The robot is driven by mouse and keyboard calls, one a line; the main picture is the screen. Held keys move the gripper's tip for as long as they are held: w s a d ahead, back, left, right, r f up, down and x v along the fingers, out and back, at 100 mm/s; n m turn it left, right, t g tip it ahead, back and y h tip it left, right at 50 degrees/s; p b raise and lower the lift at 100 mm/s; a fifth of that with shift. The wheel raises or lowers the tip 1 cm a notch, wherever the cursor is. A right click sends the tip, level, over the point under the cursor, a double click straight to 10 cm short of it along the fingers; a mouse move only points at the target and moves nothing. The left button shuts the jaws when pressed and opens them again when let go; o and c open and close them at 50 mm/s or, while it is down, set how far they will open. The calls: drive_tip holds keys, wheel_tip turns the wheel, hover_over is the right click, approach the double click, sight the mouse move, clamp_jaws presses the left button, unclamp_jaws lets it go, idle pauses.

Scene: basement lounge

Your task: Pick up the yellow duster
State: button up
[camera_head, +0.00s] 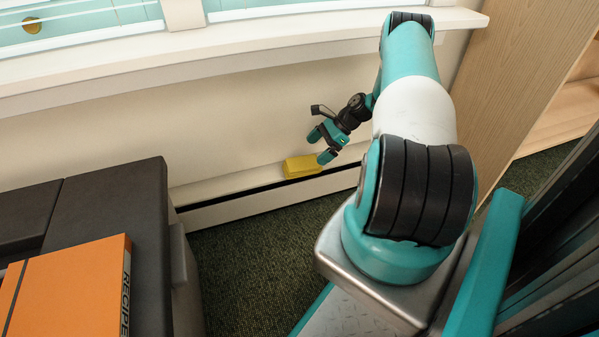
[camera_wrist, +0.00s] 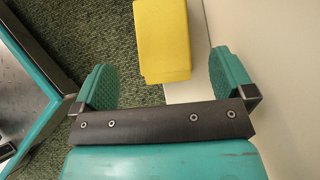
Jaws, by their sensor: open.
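The yellow duster (camera_head: 303,167) is a small block lying on the low white ledge along the foot of the wall. In the wrist view the duster (camera_wrist: 163,40) lies ahead of the jaws, between the lines of the two fingers, with green carpet to its left and the pale ledge to its right. My gripper (camera_head: 320,146) is open and empty, close to the duster and apparently just above it. In the wrist view both teal fingers of my gripper (camera_wrist: 164,72) are spread wide, and neither visibly touches the duster.
The pale wall (camera_wrist: 280,75) is close to the right finger in the wrist view. A dark sofa (camera_head: 110,200) with an orange recipe book (camera_head: 72,285) stands at the left. A window sill (camera_head: 220,47) runs above. Green carpet (camera_head: 255,260) is clear between sofa and base.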

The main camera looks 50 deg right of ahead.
sight(301, 162)
drive_tip(key=x, duration=0.3)
drive_tip(key=shift+b, duration=0.4)
drive_tip(key=b+x, duration=0.3)
drive_tip(key=x, duration=0.2)
drive_tip(key=shift+w+a+b, duration=0.1)
drive_tip(key=shift+w+b, duration=0.05)
drive_tip(key=shift+b, duration=0.25)
drive_tip(key=shift+r, duration=0.15)
drive_tip(key=c, duration=1)
